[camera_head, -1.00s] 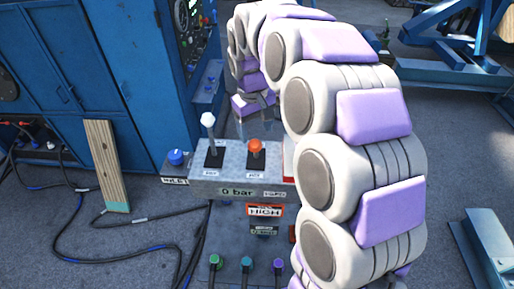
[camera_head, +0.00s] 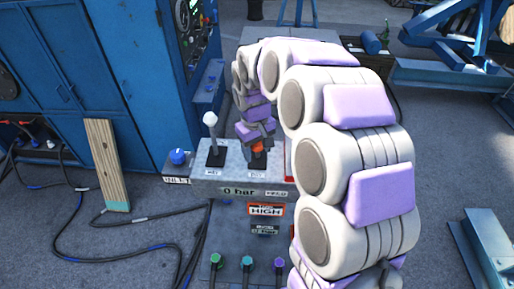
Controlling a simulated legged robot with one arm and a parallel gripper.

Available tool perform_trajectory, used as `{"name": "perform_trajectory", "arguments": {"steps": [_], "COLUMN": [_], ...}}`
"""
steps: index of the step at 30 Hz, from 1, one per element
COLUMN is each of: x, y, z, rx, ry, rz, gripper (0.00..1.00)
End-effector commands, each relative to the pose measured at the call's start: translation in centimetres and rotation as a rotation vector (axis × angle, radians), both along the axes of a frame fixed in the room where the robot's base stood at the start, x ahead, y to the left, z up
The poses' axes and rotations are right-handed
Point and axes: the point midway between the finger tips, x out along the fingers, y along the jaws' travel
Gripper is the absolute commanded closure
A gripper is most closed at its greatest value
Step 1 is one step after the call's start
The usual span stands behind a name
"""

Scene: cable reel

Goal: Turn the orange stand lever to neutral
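The orange stand lever (camera_head: 258,147) stands on top of the grey control box (camera_head: 225,179), in the right of two black slots. My gripper (camera_head: 257,142) is right above and behind the orange knob and overlaps its upper part. The fingers are small and partly hidden by the wrist, so I cannot tell whether they touch the knob or how far apart they are. A white-knobbed lever (camera_head: 210,120) stands upright in the left slot, clear of my gripper.
A blue knob (camera_head: 177,156) is at the box's left corner. A wooden plank (camera_head: 106,165) leans against the blue cabinet (camera_head: 92,62). Black hoses lie on the floor at left.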

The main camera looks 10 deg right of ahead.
Motion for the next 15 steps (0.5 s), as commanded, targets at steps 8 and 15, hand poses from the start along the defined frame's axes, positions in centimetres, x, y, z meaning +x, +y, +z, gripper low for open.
{"name": "perform_trajectory", "arguments": {"steps": [8,15], "x": [-0.01,0.0], "y": [-0.01,-0.05], "z": [0.02,0.03], "rx": [0.001,0.0], "ry": [-0.001,0.0], "rz": [0.0,0.0], "gripper": [0.68,0.91]}}
